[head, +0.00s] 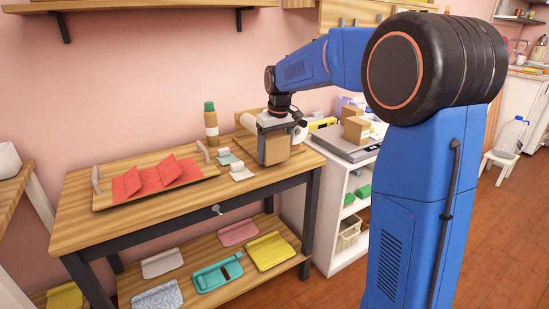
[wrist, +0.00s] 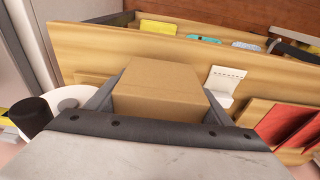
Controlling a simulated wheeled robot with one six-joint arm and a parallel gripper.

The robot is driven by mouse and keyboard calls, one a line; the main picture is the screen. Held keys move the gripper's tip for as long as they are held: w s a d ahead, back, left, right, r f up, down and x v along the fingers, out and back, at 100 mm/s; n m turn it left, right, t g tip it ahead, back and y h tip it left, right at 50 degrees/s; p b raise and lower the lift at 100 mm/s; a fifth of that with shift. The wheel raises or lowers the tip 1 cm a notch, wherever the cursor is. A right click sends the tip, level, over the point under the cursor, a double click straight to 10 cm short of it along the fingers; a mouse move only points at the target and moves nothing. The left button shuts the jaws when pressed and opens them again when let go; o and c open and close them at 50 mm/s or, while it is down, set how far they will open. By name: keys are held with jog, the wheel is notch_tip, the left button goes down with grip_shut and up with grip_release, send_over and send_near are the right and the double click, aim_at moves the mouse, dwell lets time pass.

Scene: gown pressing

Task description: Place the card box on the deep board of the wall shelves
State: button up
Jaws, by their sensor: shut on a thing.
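The brown card box (head: 277,149) is held in my gripper (head: 274,130) at the right end of the wooden table. In the wrist view the card box (wrist: 158,88) sits between the two grey fingers, which are shut on its sides. I cannot tell whether its underside touches the tabletop. A wooden wall shelf board (head: 150,5) on black brackets runs along the top left of the head view, cut off by the frame edge. Its upper face and depth are mostly hidden.
The table (head: 130,232) bears a tray with red folded cloth (head: 150,178), a green-capped bottle (head: 211,123) and small white holders. Folded cloths lie on its lower shelf. To the right, a white unit (head: 292,205) carries other brown boxes (head: 355,128).

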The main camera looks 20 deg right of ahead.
aim_at(277, 137)
jog(key=shift+f, duration=1.2)
jog(key=o, duration=1.2)
jog(key=shift+f, duration=0.15)
jog(key=shift+c, duration=0.2)
jog(key=r, duration=0.4)
jog(key=s+r, duration=0.1)
jog(key=r, duration=0.3)
jog(key=s+r, duration=0.1)
jog(key=r, duration=0.3)
jog(key=shift+d+r, duration=0.1)
jog(key=shift+d, duration=0.1)
